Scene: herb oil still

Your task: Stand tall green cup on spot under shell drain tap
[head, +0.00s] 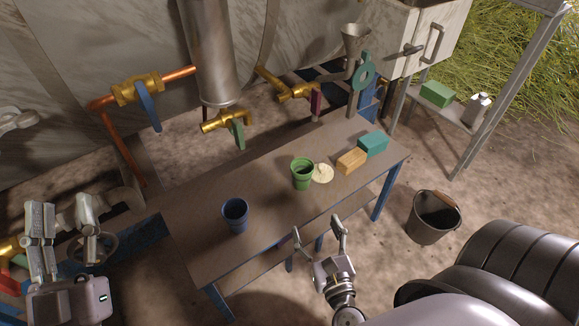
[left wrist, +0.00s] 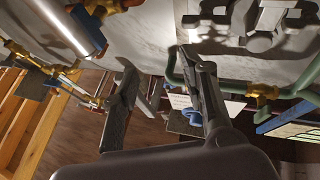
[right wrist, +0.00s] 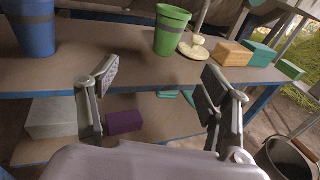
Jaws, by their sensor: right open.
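The green cup (head: 302,175) stands upright on the narrow table; it also shows in the right wrist view (right wrist: 171,33). The brass drain tap (head: 222,122) with a green handle hangs under the steel shell (head: 208,50), behind and left of the cup. I cannot make out a marked spot under it. My right gripper (head: 318,230) is open and empty in front of the table's near edge, apart from the cup; its spread fingers show in the right wrist view (right wrist: 160,83). My left gripper (head: 64,220) is open and empty at the far left, away from the table.
A blue cup (head: 236,215) stands on the table (head: 190,235) to the left. Right of the green cup are a pale disc (head: 323,174), an orange block (head: 351,161) and a teal block (head: 373,144). A bucket (head: 434,217) stands on the ground at right.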

